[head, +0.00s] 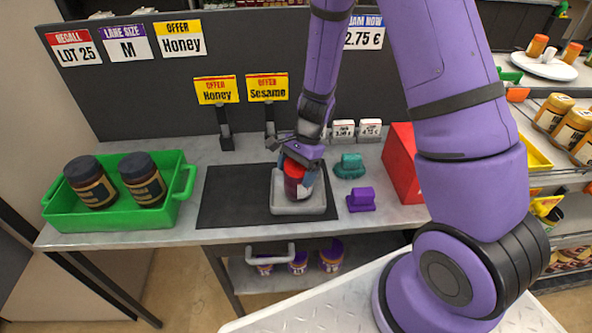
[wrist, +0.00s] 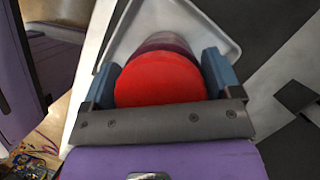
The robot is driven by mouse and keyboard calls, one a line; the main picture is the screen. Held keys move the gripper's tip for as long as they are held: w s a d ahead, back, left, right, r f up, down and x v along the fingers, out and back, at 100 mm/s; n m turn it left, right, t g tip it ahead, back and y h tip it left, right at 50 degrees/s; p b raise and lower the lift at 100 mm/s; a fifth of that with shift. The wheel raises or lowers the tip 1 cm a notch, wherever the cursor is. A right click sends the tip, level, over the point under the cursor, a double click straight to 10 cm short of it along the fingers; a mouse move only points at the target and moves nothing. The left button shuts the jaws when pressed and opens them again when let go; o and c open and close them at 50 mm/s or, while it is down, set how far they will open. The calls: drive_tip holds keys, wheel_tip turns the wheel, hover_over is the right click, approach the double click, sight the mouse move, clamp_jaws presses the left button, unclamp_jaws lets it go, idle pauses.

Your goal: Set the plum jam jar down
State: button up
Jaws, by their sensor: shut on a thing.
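My gripper (head: 304,168) is shut on the plum jam jar (head: 293,186), a dark jar with a red lid. In the wrist view the red lid (wrist: 160,79) sits between the two blue-grey fingers of my gripper (wrist: 159,80). In the head view the jar is over a pale grey tray (head: 318,207) on the counter, and the tray shows behind the jar in the wrist view. I cannot tell whether the jar's base touches the tray.
A black mat (head: 225,200) lies left of and under the tray. A green crate (head: 112,222) with two dark-lidded jars is at left. A teal object (head: 350,166), a purple object (head: 361,200) and a red box (head: 403,165) stand at right. Price signs (head: 217,90) stand behind.

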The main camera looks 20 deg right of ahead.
drive_tip(key=shift+f, duration=0.1)
drive_tip(key=o, duration=1)
drive_tip(key=shift+o, duration=0.2)
drive_tip(key=v, duration=1.2)
drive_tip(key=s+r+n+t+h, duration=0.1)
drive_tip(key=s+r+n+t, duration=0.2)
drive_tip(key=r, duration=0.5)
drive_tip(key=s+r+n, duration=0.4)
drive_tip(key=s+r, duration=0.2)
drive_tip(key=r, duration=0.3)
drive_tip(key=s+d+r+n+t+h, duration=0.3)
drive_tip(key=s+r+n, duration=0.3)
drive_tip(key=s, duration=0.7)
drive_tip(key=shift+s+r+t, duration=0.25)
drive_tip(key=shift+r+t, duration=0.25)
drive_tip(key=shift+r, duration=0.65)
drive_tip(key=shift+d, duration=0.1)
